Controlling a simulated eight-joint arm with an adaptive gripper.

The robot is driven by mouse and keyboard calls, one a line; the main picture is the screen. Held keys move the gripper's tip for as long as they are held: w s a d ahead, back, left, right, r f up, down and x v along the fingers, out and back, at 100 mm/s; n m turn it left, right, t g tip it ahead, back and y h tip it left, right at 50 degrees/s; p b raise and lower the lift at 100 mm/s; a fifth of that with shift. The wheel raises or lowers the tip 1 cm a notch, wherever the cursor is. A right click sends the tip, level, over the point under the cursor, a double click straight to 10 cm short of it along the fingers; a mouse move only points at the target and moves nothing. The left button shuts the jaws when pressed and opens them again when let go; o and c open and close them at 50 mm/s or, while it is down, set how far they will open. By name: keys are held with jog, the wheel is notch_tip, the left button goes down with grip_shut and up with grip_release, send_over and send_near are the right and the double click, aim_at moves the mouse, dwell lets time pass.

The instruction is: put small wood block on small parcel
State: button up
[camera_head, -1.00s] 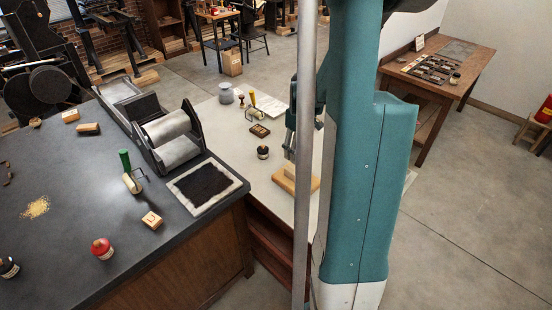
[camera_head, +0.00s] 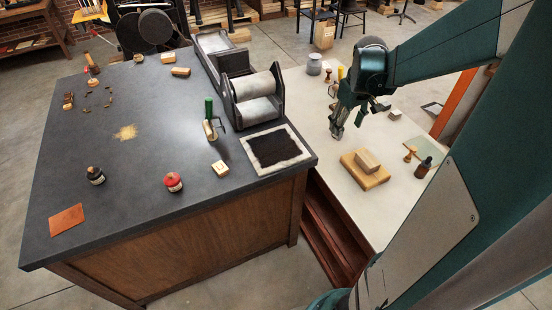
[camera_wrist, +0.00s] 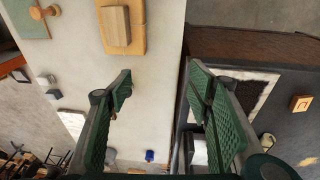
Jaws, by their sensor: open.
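The small wood block (camera_head: 367,160) lies on top of a flat tan piece that looks like the small parcel (camera_head: 372,181), on the pale bench. In the wrist view, the block (camera_wrist: 115,28) rests flat within the outline of the parcel (camera_wrist: 136,14), at the top. My gripper (camera_head: 336,134) is above the pale bench, behind and left of the stack, apart from both. In the wrist view, my gripper (camera_wrist: 160,78) has its two green-padded fingers spread, with nothing between them.
The dark table (camera_head: 100,130) at left holds a roller press (camera_head: 254,98), an inked slab (camera_head: 272,150) and a red-topped jar (camera_head: 173,182). A dark bottle (camera_head: 423,167) and a wooden-handled stamp (camera_head: 410,154) stand right of the stack. The bench's front part is clear.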

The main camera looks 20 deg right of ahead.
jog(key=s+a+r+t, duration=0.2)
jog(key=s+a+r, duration=0.1)
jog(key=a, duration=0.8)
jog(key=s+a+r+t, duration=0.1)
jog(key=s+a+r, duration=0.2)
jog(key=a, duration=0.7)
jog(key=s+a+r+t+y, duration=0.1)
jog(key=s+a, duration=0.4)
jog(key=a, duration=0.6)
notch_tip(320, 180, up, 3)
jog(key=shift+a+f+t, duration=0.2)
jog(key=shift+a+t, duration=0.15)
jog(key=shift+t, duration=0.45)
